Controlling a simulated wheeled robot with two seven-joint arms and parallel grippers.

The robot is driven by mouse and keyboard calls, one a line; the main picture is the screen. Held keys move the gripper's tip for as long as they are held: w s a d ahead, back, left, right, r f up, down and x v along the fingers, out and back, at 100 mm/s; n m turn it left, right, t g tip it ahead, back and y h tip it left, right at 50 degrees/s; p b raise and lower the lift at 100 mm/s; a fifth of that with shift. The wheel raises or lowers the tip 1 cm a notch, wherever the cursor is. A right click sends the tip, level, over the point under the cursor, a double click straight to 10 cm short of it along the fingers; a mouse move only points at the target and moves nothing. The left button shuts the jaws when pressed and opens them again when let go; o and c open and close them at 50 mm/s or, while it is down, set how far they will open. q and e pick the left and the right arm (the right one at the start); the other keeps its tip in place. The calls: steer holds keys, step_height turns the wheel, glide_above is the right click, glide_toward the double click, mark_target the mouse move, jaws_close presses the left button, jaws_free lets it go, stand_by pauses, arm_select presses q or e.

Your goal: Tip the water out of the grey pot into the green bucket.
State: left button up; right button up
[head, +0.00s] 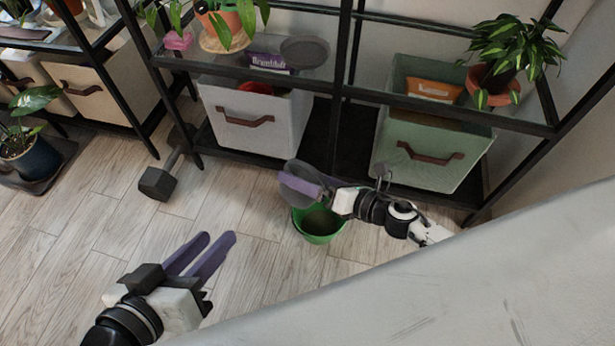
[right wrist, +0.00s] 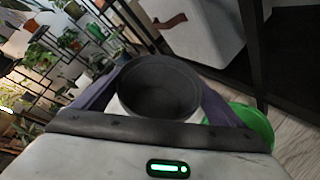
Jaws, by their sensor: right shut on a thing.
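The grey pot (head: 292,169) is held in the air by my right gripper (head: 303,184), just above the far left part of the green bucket's rim. In the right wrist view the grey pot (right wrist: 160,85) sits between the two purple fingers, its dark round mouth facing the camera. I see no water in it, and cannot tell its exact tilt. The green bucket (head: 318,239) stands on the floor, partly hidden by the pot and gripper; its inside looks brownish. It also shows in the right wrist view (right wrist: 262,125), behind the right finger. My left gripper (head: 219,236) is open and empty above the floor.
A black shelf with a white storage box (head: 255,140) and a green storage box (head: 430,155) stands behind the bucket. A pale surface fills the lower right. The wooden floor left of the bucket is clear.

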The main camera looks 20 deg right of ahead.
steer(key=n+h, duration=0.1)
steer(key=a+f+n+h, duration=0.1)
steer(key=n, duration=0.1)
steer(key=shift+f, duration=0.25)
steer(key=shift+s+r+p, duration=0.1)
steer(key=shift+p, duration=0.5)
steer(key=shift+n+h+p, duration=0.9)
steer(key=shift+n+p, duration=0.3)
steer(key=shift+p, duration=0.05)
steer(key=shift+t, duration=0.3)
steer(key=shift+r+p, duration=0.9)
steer(key=shift+p, duration=0.35)
arm_select(q)
steer(key=s+a+f+g+y, duration=0.1)
steer(key=a+f+g+y, duration=0.1)
steer(key=f, duration=0.3)
steer(key=shift+a+y, duration=0.4)
steer(key=shift+a, duration=0.5)
arm_select(e)
steer(key=shift+r, duration=0.2)
arm_select(q)
steer(key=shift+s, duration=0.1)
